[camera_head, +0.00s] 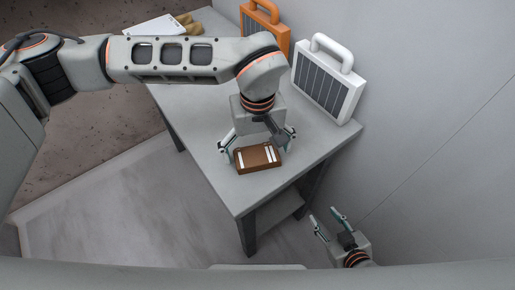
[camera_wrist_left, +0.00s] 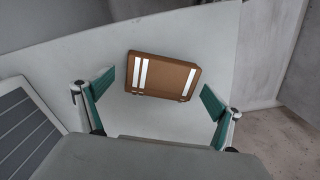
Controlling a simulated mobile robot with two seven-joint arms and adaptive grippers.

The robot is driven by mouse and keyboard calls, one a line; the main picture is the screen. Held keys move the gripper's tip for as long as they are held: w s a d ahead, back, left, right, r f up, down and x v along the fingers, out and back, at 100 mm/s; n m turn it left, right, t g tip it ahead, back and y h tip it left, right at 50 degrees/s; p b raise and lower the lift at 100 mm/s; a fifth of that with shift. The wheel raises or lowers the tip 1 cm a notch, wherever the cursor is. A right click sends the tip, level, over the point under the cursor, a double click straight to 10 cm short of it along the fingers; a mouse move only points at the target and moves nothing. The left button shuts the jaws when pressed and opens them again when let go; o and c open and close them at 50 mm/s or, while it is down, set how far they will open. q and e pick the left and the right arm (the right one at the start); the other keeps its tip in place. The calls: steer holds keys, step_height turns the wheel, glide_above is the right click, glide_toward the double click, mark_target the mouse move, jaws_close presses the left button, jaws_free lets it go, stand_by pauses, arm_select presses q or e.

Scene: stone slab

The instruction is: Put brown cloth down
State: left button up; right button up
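The brown cloth (camera_head: 250,160) is a flat folded rectangle with white stripes, lying on the grey table (camera_head: 205,115) near its front corner. In the left wrist view the cloth (camera_wrist_left: 165,77) lies beyond the fingertips, with clear gaps to both fingers. My left gripper (camera_head: 257,151) is open and empty, pointing down over the cloth, its fingers spread to either side; it also shows in the left wrist view (camera_wrist_left: 155,92). My right gripper (camera_head: 326,215) is open and empty at the lower right, away from the table.
A white panel case with a handle (camera_head: 328,80) and an orange one (camera_head: 264,30) stand at the table's back edge by the wall. A white flat item (camera_head: 155,27) and brown gloves (camera_head: 188,24) lie at the far end. The table left of the cloth is clear.

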mark_target(258, 155)
arm_select(q)
steer(key=shift+r, duration=0.1)
step_height(258, 155, up, 12)
stand_by(0.6)
steer(key=shift+s, duration=0.1)
stand_by(0.4)
